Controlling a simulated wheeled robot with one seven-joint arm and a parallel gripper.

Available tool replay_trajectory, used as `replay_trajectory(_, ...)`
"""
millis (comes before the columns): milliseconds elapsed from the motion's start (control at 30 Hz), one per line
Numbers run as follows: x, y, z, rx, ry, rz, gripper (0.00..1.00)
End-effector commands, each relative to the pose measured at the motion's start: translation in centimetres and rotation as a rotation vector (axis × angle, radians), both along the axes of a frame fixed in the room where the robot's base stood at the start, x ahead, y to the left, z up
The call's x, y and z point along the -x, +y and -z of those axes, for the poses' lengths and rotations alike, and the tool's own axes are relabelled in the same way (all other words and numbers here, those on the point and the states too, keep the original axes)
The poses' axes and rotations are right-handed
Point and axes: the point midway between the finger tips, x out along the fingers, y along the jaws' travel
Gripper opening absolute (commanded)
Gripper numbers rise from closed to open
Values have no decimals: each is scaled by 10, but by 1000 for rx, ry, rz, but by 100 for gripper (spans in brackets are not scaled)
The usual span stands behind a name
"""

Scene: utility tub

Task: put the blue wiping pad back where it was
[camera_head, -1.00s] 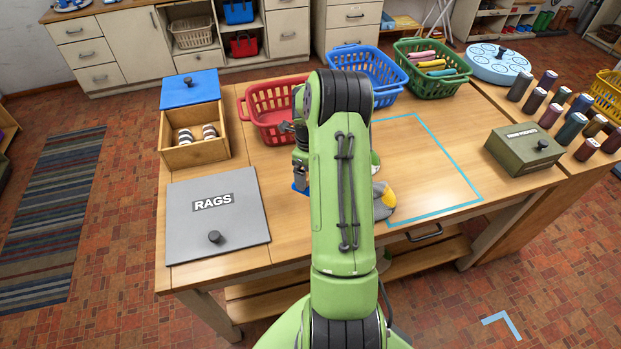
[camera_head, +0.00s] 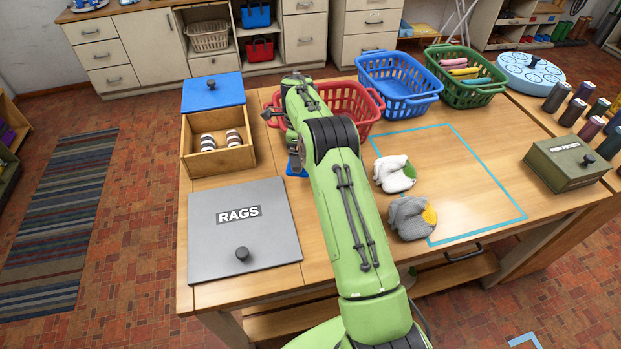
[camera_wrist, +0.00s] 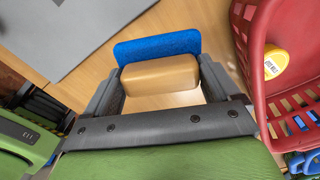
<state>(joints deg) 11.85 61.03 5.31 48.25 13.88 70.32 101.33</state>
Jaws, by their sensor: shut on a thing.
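The blue wiping pad (camera_wrist: 157,46) has a tan block-shaped grip (camera_wrist: 160,76) on it. My gripper (camera_wrist: 160,85) is shut on this grip, one finger at each end, in the wrist view. In the head view my arm hides most of the pad; a blue bit (camera_head: 296,168) shows below my gripper (camera_head: 295,153). The pad is between the open wooden box and the red basket, near the far right corner of the grey RAGS lid. I cannot tell whether it touches the table.
The wooden box (camera_head: 222,165) holds striped rolls, its blue lid (camera_head: 212,92) behind. The grey RAGS lid (camera_head: 270,272) lies in front. The red basket (camera_head: 360,115) is close by on the right.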

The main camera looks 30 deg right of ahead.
Motion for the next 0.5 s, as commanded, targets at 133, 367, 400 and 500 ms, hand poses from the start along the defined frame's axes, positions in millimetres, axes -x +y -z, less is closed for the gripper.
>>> replay_trajectory(133,1,-1,29,-1,3,2,61)
replay_trajectory(367,1,-2,74,0,2,5,61)
replay_trajectory(400,1,-2,78,0,0,5,61)
replay_trajectory(500,0,-2,80,0,-1,5,61)
